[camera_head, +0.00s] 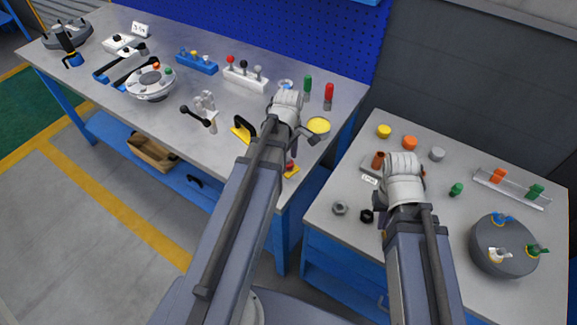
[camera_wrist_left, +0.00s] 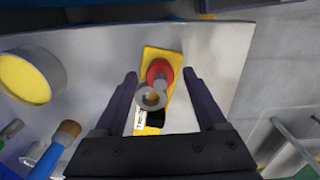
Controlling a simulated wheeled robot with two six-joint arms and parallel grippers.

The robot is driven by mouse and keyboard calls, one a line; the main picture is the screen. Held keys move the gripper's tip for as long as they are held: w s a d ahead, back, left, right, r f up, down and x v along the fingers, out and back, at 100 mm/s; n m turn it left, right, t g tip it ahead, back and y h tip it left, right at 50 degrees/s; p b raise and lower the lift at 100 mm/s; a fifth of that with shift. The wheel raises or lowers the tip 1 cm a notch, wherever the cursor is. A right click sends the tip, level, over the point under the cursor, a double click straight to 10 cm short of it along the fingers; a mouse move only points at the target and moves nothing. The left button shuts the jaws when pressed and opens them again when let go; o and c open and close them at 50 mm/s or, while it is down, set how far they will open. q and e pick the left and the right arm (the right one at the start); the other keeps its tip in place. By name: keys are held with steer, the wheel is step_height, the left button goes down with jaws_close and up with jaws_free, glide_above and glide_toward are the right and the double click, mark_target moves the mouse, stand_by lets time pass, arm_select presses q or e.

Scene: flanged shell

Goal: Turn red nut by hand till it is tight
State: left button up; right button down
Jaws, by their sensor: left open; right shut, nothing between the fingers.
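In the left wrist view, a red nut (camera_wrist_left: 160,71) sits on a yellow plate (camera_wrist_left: 171,60), with a grey ring-shaped end (camera_wrist_left: 151,96) just below it in the picture. My left gripper (camera_wrist_left: 160,75) is open, one finger on each side of the red nut, with a gap to both. I cannot tell how far above it the fingers are. In the head view the red nut (camera_head: 291,167) shows partly beside my left arm, near the table's front corner. My right gripper (camera_head: 382,222) is mostly hidden by its own arm over the right table; it is shut and empty.
A yellow disc (camera_head: 318,125) lies near the red nut. A yellow stand with a black loop (camera_head: 242,129) is to the left. On the right table are a black nut (camera_head: 366,216), a grey nut (camera_head: 340,208) and a dark round block (camera_head: 503,247). A gap separates both tables.

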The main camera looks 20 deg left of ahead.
arm_select(q)
steer(key=shift+f, duration=0.35)
jaws_close()
stand_by(0.4)
